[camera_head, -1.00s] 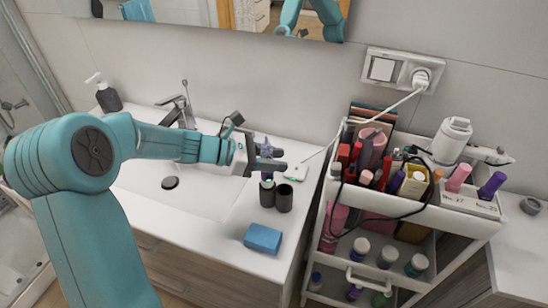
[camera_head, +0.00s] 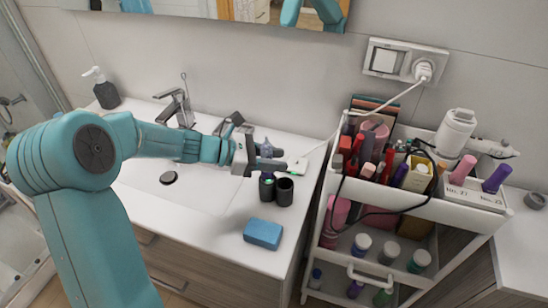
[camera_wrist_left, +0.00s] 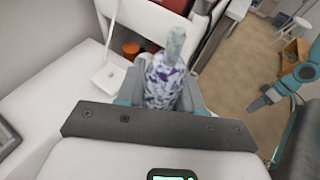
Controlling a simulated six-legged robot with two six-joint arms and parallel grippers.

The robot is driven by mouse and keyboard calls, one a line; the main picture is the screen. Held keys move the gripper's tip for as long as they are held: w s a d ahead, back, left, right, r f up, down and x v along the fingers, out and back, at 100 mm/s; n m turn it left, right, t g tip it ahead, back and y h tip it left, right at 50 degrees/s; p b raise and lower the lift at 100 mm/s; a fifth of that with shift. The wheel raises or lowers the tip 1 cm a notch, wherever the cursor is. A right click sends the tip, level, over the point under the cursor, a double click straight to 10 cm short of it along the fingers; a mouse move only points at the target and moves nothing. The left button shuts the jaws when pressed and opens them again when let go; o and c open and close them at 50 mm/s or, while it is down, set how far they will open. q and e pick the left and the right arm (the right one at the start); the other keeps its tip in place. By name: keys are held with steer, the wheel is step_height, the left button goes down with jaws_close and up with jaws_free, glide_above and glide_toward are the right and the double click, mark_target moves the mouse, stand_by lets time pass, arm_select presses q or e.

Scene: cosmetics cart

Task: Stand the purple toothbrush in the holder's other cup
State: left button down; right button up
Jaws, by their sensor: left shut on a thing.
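My left gripper (camera_head: 270,160) is shut on the purple toothbrush (camera_head: 267,147). In the left wrist view the purple-and-white patterned toothbrush (camera_wrist_left: 163,85) stands between the fingers, with a pale translucent tip. The holder is a pair of dark cups beside the sink, a left cup (camera_head: 266,191) and a right cup (camera_head: 284,193). My gripper is just above the left cup. Something purple shows at the left cup's mouth; I cannot tell whether it is the held brush's lower end. The right cup looks empty. My right gripper (camera_wrist_left: 263,100) is small at the right of the left wrist view.
A blue block (camera_head: 263,233) lies in front of the cups. The sink (camera_head: 190,188) is at left. A white cart (camera_head: 408,203) crowded with cosmetics stands close at right. A white charger (camera_head: 298,163) with a cable lies behind the cups.

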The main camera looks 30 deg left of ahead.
arm_select(q)
steer(key=shift+f+b, duration=1.55)
steer(key=shift+f, duration=0.4)
steer(key=c, duration=0.6)
jaws_free()
steer(key=shift+c, duration=0.2)
steer(key=v, duration=1.6)
steer(key=shift+b, duration=0.4)
steer(key=shift+s+a, duration=0.1)
steer(key=shift+s, duration=0.05)
